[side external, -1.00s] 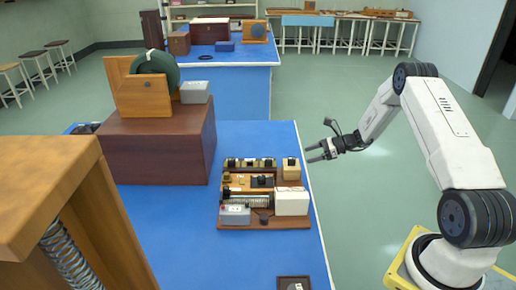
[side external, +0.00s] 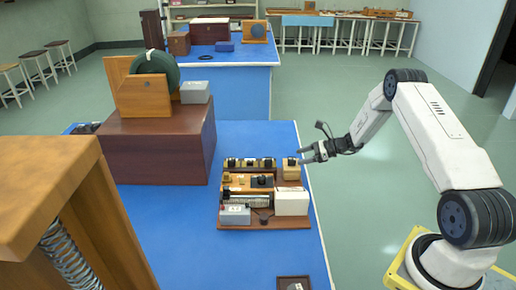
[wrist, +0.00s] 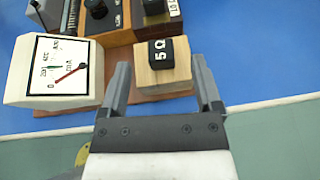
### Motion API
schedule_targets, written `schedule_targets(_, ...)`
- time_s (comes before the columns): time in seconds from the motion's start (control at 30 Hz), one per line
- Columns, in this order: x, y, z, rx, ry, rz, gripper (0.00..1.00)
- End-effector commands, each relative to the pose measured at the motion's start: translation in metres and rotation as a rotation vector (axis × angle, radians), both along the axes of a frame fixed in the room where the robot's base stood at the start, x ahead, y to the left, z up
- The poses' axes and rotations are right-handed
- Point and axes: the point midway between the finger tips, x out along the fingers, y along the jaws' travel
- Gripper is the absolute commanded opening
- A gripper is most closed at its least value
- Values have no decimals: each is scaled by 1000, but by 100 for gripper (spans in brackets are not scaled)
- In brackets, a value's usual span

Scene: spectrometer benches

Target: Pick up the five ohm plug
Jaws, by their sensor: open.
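The five ohm plug is a small black block (wrist: 160,54) marked "5 Ω" on top of a light wooden block (wrist: 164,77) in the wrist view. In the side external view the wooden block (side external: 291,173) sits at the back right corner of the brown board, and the plug's dark top (side external: 291,161) shows there. My gripper (wrist: 165,82) is open and empty. In the wrist view its fingers lie on either side of the wooden block, with the plug a little beyond the tips. In the side external view my gripper (side external: 303,156) is at the plug's right.
A white meter (wrist: 55,72) with a red needle stands left of the block. The brown board (side external: 265,222) carries several other parts, including a row of black-topped plugs (side external: 250,162).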

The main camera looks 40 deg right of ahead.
Motion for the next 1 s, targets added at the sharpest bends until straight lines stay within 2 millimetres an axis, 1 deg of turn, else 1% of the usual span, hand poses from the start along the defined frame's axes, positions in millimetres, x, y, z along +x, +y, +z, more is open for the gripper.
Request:
schedule_targets(0.23,21,18,-12,0,0,2,82)
schedule_targets(0.4,29,25,-17,-1,1,0,82)
schedule_targets(0.93,30,26,-17,-1,1,-1,82)
schedule_targets(0.97,30,26,-17,-1,1,-1,76)
schedule_targets(1.0,30,26,-17,-1,1,-1,63)
